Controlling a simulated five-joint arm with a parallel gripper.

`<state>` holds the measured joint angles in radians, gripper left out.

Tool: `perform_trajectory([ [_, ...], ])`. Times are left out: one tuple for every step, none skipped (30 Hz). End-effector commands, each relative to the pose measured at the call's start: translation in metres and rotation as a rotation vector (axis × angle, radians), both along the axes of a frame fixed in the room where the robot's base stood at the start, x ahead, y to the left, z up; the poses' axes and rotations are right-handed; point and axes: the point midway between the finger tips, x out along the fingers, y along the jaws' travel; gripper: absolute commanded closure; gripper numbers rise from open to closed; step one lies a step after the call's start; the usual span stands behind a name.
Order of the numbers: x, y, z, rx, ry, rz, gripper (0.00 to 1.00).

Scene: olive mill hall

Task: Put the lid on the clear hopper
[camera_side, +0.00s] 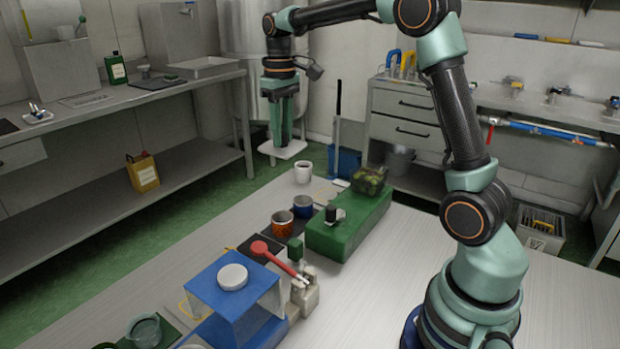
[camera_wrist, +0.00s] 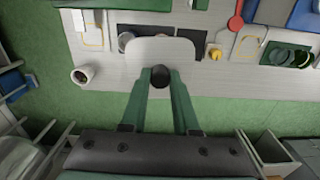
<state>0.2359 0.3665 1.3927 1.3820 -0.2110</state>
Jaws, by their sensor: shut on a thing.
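My gripper (camera_side: 281,140) points down, shut on the dark knob (camera_wrist: 160,76) of a white square lid (camera_side: 284,150). In the wrist view the white lid (camera_wrist: 168,46) spreads out past the fingertips (camera_wrist: 160,80) and covers part of the table. The clear hopper (camera_side: 369,181) looks like the see-through square box with green and brownish contents. It stands on the far end of a green block (camera_side: 345,228), to the right of and apart from my gripper. I cannot make out the hopper in the wrist view.
A white cup (camera_side: 303,172) with dark contents stands near the lid. A blue box (camera_side: 236,300) bears a white disc (camera_side: 232,277). The table right of the green block is clear.

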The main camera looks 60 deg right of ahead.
Motion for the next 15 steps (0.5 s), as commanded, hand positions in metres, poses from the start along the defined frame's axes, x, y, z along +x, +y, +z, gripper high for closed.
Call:
perform_trajectory([
  [-0.007, -0.022, 0.000, 0.000, -0.001, -0.015, 1.00],
  [-0.011, -0.033, 0.000, 0.000, -0.001, -0.019, 1.00],
  [-0.017, -0.049, 0.000, 0.000, -0.001, -0.024, 1.00],
  [-0.023, -0.062, 0.000, 0.000, 0.000, -0.029, 1.00],
  [-0.028, -0.074, 0.000, 0.000, -0.001, -0.033, 1.00],
  [-0.037, -0.090, 0.000, 0.000, -0.001, -0.037, 1.00],
  [-0.043, -0.102, 0.000, 0.000, -0.001, -0.041, 1.00],
  [-0.050, -0.113, 0.000, 0.000, 0.000, -0.044, 1.00],
  [-0.059, -0.127, 0.000, 0.000, 0.000, -0.047, 1.00],
  [-0.066, -0.137, 0.000, 0.000, 0.000, -0.050, 1.00],
  [-0.072, -0.146, 0.000, 0.000, 0.000, -0.053, 1.00],
  [-0.080, -0.156, 0.000, 0.000, 0.000, -0.055, 1.00],
  [-0.086, -0.163, 0.000, 0.000, 0.000, -0.057, 1.00],
  [-0.091, -0.169, 0.000, 0.000, 0.000, -0.057, 1.00],
  [-0.098, -0.177, 0.000, 0.000, 0.000, -0.061, 1.00],
])
